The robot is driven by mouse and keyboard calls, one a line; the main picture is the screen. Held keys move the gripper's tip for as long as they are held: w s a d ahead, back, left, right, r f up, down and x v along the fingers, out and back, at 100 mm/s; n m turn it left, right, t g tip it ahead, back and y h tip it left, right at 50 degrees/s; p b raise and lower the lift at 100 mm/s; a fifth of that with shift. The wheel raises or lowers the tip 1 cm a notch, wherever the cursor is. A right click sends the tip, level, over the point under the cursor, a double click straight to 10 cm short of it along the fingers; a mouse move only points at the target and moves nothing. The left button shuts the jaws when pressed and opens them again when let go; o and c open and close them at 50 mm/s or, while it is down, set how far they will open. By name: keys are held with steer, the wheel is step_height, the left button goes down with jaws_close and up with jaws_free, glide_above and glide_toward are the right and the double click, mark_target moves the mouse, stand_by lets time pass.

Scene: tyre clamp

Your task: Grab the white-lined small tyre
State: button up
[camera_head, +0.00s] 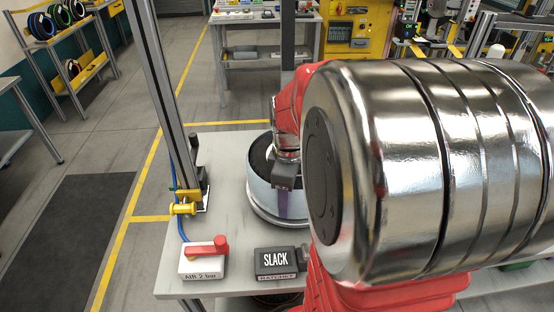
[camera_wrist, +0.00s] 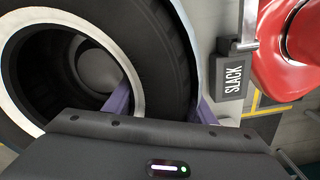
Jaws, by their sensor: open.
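The black tyre with a white ring round its hole lies flat on the bench; its tread and sidewall (camera_wrist: 160,50) and white ring (camera_wrist: 72,20) fill the left of the wrist view. In the head view, the tyre (camera_head: 259,150) is partly hidden behind my arm. A pale band (camera_head: 258,188) wraps its outside. My gripper (camera_wrist: 163,98) is open, its purple fingers either side of the near tyre wall: one over the hole side, one by the outer side. Contact cannot be told. In the head view, one purple finger shows in front of the band.
A black ratchet box (camera_head: 275,262) reading "SLACK" sits at the bench front, beside an air valve box (camera_head: 203,258) with a red handle. An upright metal post (camera_head: 168,85) stands left of the tyre. Bare bench top (camera_head: 222,210) lies between.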

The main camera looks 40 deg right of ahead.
steer(key=shift+c, duration=0.3)
jaws_close()
stand_by(0.6)
steer(key=shift+w+d+r, duration=0.1)
